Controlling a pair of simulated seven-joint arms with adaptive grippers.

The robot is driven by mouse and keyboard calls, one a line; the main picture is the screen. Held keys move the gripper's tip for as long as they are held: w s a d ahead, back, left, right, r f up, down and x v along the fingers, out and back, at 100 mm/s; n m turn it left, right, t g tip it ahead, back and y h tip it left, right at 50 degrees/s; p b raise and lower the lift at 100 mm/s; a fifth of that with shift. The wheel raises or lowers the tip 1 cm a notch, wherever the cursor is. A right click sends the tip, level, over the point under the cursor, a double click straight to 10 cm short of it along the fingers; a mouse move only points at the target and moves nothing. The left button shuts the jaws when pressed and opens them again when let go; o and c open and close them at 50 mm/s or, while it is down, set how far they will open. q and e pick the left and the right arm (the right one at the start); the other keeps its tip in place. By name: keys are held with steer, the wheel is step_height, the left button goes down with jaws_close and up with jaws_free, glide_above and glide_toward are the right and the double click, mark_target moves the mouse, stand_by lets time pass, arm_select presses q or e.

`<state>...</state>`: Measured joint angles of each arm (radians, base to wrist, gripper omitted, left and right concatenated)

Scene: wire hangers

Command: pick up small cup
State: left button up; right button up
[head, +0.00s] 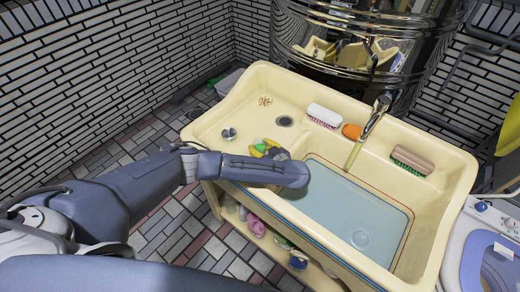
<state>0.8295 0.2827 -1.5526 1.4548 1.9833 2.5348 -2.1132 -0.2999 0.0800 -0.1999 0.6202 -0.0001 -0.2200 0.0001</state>
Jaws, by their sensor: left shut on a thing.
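My left gripper (279,154) is partly hidden behind my own forearm, over the left part of the cream sink (215,117). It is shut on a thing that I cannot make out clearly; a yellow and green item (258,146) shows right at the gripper. A clear, round, cup-like thing (361,238) sits in the pale blue basin at the lower right, apart from the gripper. A small shiny grey thing (229,134) lies on the sink's left shelf. I cannot tell which is the small cup. My right gripper is out of view.
A white and pink brush (323,116), an orange item (352,131) and a brown-pink brush (412,159) line the sink's back ledge. A tap (370,120) rises there. A washing machine (490,255) stands at right. Tiled walls enclose the left side.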

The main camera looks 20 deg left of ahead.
mark_target(261, 139)
arm_select(q)
steer(key=shift+r, duration=0.2)
stand_by(0.3)
steer(key=shift+r, duration=2.3)
steer(key=shift+d+r, duration=0.15)
steer(key=shift+r, duration=2.1)
steer(key=shift+r, duration=0.1)
steer(key=shift+r, duration=0.1)
